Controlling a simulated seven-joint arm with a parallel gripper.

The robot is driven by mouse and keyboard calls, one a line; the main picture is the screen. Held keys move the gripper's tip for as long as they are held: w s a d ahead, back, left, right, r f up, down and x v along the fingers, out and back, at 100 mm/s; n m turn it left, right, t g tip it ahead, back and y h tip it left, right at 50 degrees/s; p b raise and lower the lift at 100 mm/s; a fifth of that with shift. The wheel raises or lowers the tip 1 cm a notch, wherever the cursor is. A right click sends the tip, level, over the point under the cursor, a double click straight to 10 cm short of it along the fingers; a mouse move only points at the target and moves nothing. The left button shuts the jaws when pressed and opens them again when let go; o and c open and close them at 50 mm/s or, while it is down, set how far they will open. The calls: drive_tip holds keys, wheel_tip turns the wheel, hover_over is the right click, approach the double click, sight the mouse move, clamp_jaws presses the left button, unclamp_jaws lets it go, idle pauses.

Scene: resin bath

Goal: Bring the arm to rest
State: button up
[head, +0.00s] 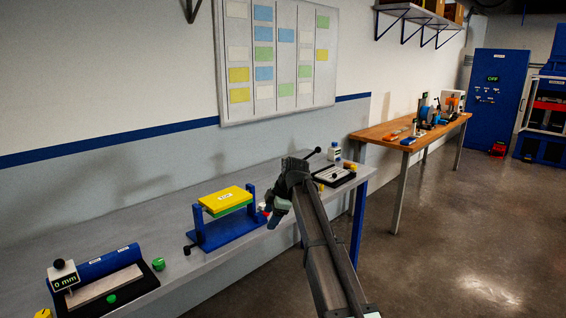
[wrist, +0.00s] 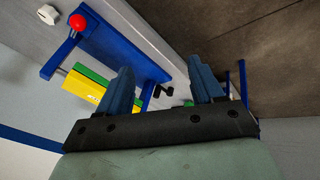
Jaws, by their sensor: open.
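My arm reaches over the grey bench (head: 130,222) from the lower right. My gripper (head: 271,217) hangs at the bench's front edge, just right of the blue stand (head: 226,232) that holds a yellow and green block (head: 228,199). In the wrist view my gripper (wrist: 162,76) has its two blue fingers well apart, with nothing held between them. Beyond the fingers are the blue frame (wrist: 110,45), its red ball knob (wrist: 77,22) and the yellow block (wrist: 84,87). I cannot tell how close the fingers are to the stand.
A blue roller device (head: 108,262) with a "0 mm" gauge (head: 64,276) stands at the bench's near left end, beside a small green knob (head: 158,264). The floor (head: 440,240) at right is clear.

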drive_tip(key=s+d+f+m, duration=0.1)
drive_tip(key=d+f+m, duration=0.35)
drive_tip(key=d, duration=0.75)
drive_tip(key=s+d+f+m+g+h, duration=0.15)
drive_tip(key=s+f, duration=0.45)
drive_tip(key=f, duration=0.6)
drive_tip(key=s+d+f+m+g, duration=0.1)
drive_tip(key=s+f+m, duration=0.35)
drive_tip(key=f, duration=0.75)
drive_tip(key=s+d+f+m+g+h, duration=0.1)
drive_tip(key=s+d+f, duration=0.1)
drive_tip(key=s+f, duration=0.8)
drive_tip(key=s+d+f+m+g, duration=0.2)
drive_tip(key=s+f+m+g, duration=0.15)
drive_tip(key=s+f, duration=1.2)
drive_tip(key=s+d+f+m+g+h, duration=0.1)
drive_tip(key=s+f+m, duration=0.1)
drive_tip(key=s, duration=0.9)
drive_tip(key=s+d+f+m+g+h, duration=0.1)
drive_tip(key=s+f+m, duration=0.2)
drive_tip(key=s, duration=0.9)
drive_tip(key=shift+s+d+f+m+g, duration=0.2)
drive_tip(key=shift+f+m+g, duration=0.1)
drive_tip(key=shift+f, duration=0.2)
